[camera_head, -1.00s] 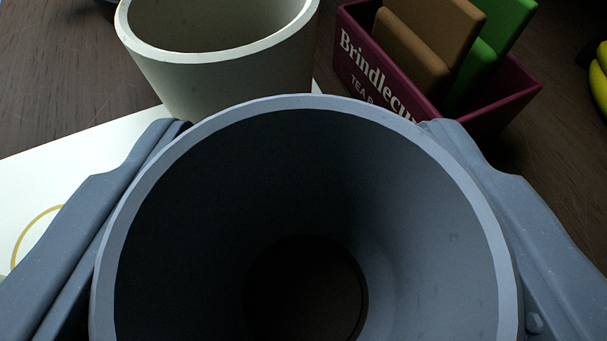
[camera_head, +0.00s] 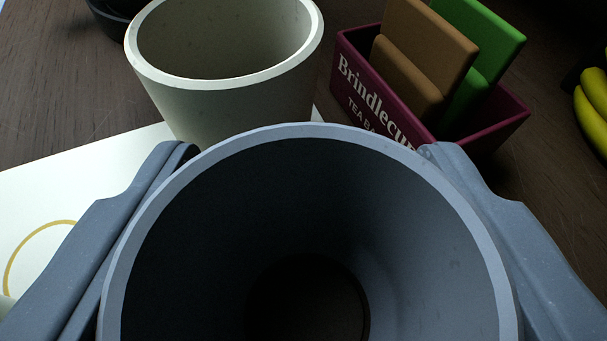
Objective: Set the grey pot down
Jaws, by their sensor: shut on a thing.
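The grey pot (camera_head: 440,215) fills the lower middle of the view, its wide round mouth facing me and a dark round opening or floor deep inside. My gripper (camera_head: 300,165) is shut on the grey pot, one finger on its left side and one on its right. What lies under the pot is hidden, so I cannot tell whether it touches anything below.
A cream pot (camera_head: 225,105) stands just beyond the grey pot, on or beside a white sheet (camera_head: 75,190) with a yellow ring. A maroon tea box (camera_head: 370,95) with brown and green packets is beyond right. Bananas (camera_head: 592,110) lie far right. Dark wooden table (camera_head: 50,100) shows at left.

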